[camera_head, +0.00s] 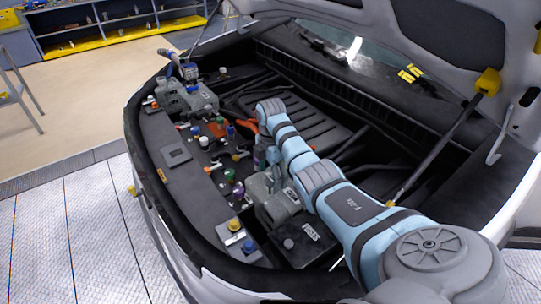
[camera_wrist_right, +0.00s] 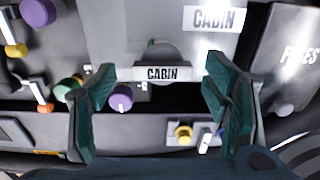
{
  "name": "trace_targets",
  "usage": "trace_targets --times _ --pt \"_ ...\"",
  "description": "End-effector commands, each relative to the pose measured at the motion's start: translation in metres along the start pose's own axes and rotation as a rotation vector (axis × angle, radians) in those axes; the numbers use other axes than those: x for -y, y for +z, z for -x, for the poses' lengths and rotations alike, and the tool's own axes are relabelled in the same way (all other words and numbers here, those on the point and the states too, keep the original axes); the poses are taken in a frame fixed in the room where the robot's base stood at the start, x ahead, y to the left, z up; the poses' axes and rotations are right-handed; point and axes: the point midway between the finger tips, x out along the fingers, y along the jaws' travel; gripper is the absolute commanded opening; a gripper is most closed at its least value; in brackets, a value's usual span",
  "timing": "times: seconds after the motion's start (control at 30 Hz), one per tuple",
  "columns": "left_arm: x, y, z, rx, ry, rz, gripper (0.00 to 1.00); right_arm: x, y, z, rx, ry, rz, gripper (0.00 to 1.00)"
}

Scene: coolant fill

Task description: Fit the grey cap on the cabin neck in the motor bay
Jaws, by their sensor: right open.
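The cabin tank (camera_head: 279,207) is a grey box in the front right part of the motor bay. In the right wrist view, its CABIN plate (camera_wrist_right: 162,74) lies between my fingers, with a rounded grey shape (camera_wrist_right: 158,50) just behind it. I cannot tell whether that shape is the grey cap or the neck. My right gripper (camera_wrist_right: 158,98) is open, its two green-padded fingers apart with nothing seen gripped. In the head view, my right arm reaches over the bay and its gripper (camera_head: 262,158) points down near the tank, partly hidden. My left gripper is not in view.
A FUSES box (camera_head: 305,240) stands beside the tank. Several coloured caps line the front ledge, among them a purple cap (camera_wrist_right: 121,97) and a yellow cap (camera_wrist_right: 184,132). Another grey tank (camera_head: 200,97) stands at the far left. The raised hood and its strut (camera_head: 450,138) bound the right.

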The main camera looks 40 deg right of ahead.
Motion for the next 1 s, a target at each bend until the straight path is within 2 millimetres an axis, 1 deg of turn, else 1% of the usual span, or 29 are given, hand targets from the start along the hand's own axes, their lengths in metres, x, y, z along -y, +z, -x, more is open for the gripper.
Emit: trace_targets --times 0.03,0.13,0.37,0.4,0.67,0.7,0.73,0.83,0.87,0.9,1.0 --pt "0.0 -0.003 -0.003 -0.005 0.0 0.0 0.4 0.001 0.0 -0.008 -0.001 -0.002 0.0 0.7" --pt "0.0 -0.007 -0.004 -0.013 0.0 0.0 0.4 0.001 0.0 -0.017 0.0 -0.002 0.0 0.7" --pt "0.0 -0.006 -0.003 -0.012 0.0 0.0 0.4 0.001 0.0 -0.018 0.0 0.0 0.0 0.7" --pt "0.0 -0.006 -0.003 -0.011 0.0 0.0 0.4 0.001 0.0 -0.018 0.0 0.0 0.0 0.68" --pt "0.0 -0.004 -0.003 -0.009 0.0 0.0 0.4 0.001 0.0 -0.018 0.0 0.0 0.0 0.27" --pt "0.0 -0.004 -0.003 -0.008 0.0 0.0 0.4 0.001 0.0 -0.018 0.0 0.0 0.0 0.2" --pt "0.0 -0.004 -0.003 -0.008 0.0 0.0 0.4 0.001 0.0 -0.018 0.0 0.0 0.0 0.43" --pt "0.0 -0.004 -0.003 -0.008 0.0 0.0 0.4 0.001 0.0 -0.018 0.0 0.0 0.0 0.28" --pt "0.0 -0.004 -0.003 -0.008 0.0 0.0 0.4 0.001 0.0 -0.018 0.0 0.0 0.0 0.27" --pt "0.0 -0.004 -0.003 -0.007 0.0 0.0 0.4 0.001 0.0 -0.018 0.0 0.0 0.0 0.24" --pt "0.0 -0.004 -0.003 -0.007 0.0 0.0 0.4 0.001 0.0 -0.017 0.0 0.0 0.0 0.24"
